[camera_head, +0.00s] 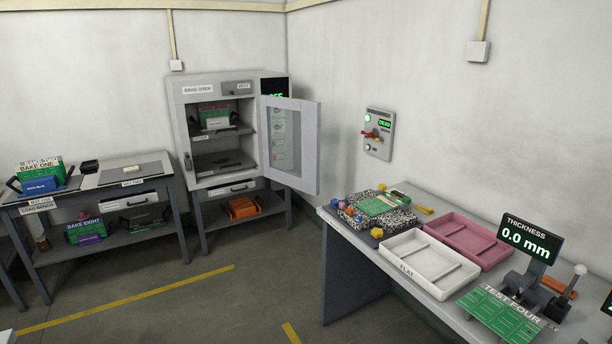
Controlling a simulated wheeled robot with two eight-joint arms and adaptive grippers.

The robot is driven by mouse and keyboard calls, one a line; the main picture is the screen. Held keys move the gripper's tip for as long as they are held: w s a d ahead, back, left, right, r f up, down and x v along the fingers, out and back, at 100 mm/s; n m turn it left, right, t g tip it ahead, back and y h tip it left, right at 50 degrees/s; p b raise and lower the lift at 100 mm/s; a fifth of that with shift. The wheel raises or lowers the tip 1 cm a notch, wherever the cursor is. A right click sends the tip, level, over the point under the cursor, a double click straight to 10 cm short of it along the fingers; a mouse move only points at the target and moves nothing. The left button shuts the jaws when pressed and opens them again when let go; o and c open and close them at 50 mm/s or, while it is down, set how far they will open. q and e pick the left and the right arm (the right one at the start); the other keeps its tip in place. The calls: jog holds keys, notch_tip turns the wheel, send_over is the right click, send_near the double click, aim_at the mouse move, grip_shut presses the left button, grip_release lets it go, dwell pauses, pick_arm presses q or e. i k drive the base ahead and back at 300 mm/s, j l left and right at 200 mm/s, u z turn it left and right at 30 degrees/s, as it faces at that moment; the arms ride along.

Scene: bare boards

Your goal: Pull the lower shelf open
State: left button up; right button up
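The bake oven (186,136) stands against the back wall. Its door (308,150) is swung open to the right. Inside, the upper shelf (208,133) carries a green board in a dark holder (214,117). The lower shelf (204,173) sits inside the chamber below it, with a dark flat item (228,161) on it. It looks pushed in, though the dark interior makes its exact position hard to tell. A drawer front with a handle (233,188) is below the oven. Neither of my grippers is in view.
The load bench (112,204) stands left of the oven, with boards on it. A table at right holds a white tray (400,262), a pink tray (470,221) and a thickness gauge (528,240). Open floor (200,290) with yellow lines lies before the oven.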

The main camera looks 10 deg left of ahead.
aim_at(212, 163)
jog(key=i+j+u, duration=0.4)
jog(key=i, duration=0.3)
jog(key=i+u, duration=0.45)
jog(key=i, duration=0.25)
jog(key=i+l+u, duration=0.25)
jog(key=i+u, duration=0.15)
jog(key=i, duration=0.3)
jog(key=i+z, duration=0.25)
jog(key=i, duration=0.25)
jog(key=i+j+z, duration=0.25)
jog(key=i, duration=0.2)
jog(key=i+j+z, duration=0.25)
jog(key=i, duration=0.25)
jog(key=i+z, duration=0.45)
jog(key=i+j+z, duration=0.25)
jog(key=z, duration=0.15)
jog(key=i, duration=0.1)
